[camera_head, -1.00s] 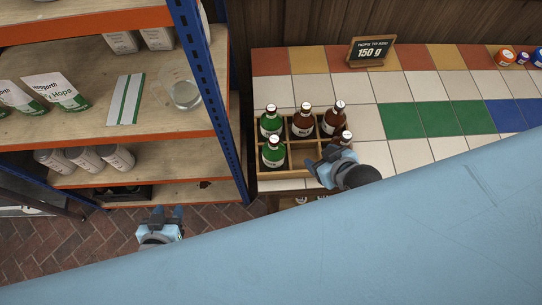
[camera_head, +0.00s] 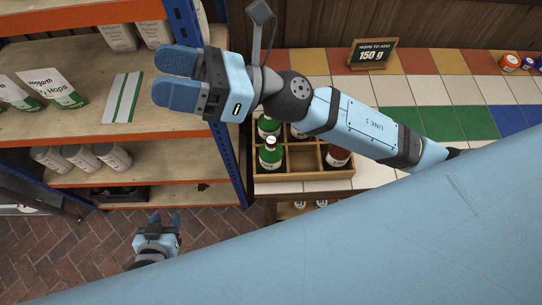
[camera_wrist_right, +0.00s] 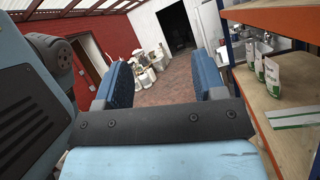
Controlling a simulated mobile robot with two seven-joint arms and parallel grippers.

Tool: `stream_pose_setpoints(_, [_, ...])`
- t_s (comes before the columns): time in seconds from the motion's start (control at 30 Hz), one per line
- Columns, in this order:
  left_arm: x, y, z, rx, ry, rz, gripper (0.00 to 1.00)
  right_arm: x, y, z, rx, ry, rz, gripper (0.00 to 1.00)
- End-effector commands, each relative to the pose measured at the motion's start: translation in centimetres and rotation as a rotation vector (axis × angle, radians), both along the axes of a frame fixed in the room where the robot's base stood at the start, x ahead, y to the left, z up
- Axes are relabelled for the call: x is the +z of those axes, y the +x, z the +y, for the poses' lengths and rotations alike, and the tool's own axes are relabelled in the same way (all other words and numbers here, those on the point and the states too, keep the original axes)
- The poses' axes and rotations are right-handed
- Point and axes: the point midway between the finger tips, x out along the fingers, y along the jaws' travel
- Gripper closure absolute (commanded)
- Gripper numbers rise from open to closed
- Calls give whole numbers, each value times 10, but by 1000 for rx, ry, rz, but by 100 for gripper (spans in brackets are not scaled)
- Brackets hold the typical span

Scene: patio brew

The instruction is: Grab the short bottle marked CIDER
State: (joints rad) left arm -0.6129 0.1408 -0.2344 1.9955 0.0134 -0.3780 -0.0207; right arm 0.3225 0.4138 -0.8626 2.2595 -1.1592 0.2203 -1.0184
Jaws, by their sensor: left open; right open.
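A wooden crate (camera_head: 305,177) on the tiled counter holds several bottles. A green bottle (camera_head: 271,158) stands in its front left, with another green one (camera_head: 267,126) behind it. A brown bottle (camera_head: 337,156) stands at the front right, partly covered by my right arm, which also hides much of the crate's back row. I cannot read CIDER on any label. My right gripper (camera_head: 170,77) is open and empty, raised in front of the shelves, left of the crate; its spread fingers also show in the right wrist view (camera_wrist_right: 164,80). My left gripper (camera_head: 164,221) is open and empty, low over the brick floor.
Shelves at left hold white-green bags (camera_head: 52,87), a striped green-white packet (camera_head: 122,97) and grey cans (camera_head: 112,155). A blue upright (camera_head: 232,165) stands between shelves and crate. A sign reading 150 g (camera_head: 373,54) stands at the counter's back.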

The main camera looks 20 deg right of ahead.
Motion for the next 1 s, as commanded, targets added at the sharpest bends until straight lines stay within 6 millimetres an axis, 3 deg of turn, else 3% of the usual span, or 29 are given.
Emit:
stream_pose_setpoints(0.1, [0,0,0,0,0,1,57,-43,-35,26,175,-322,-488,36])
stream_pose_setpoints(0.2, [-1,-1,0,1,-1,1,57,-99,-45,21,348,-589,-872,36])
stream_pose_setpoints(0.3, [-1,-1,0,0,0,3,57,-155,-34,-8,555,-858,-1214,36])
stream_pose_setpoints(0.43, [-2,-1,-1,1,0,4,57,-204,3,-66,845,-1168,-1530,36])
stream_pose_setpoints(0.6, [-2,-1,-1,0,0,4,57,-221,44,-130,1138,-1432,-1698,36])
stream_pose_setpoints(0.67, [-2,-1,-1,0,-1,4,57,-222,51,-142,1195,-1476,-1716,36])
stream_pose_setpoints(0.83, [2,-1,-1,0,0,4,57,-236,56,-151,1245,-1510,-1725,36])
stream_pose_setpoints(1.0, [10,-1,0,1,1,2,57,-269,55,-151,1245,-1507,-1723,36])
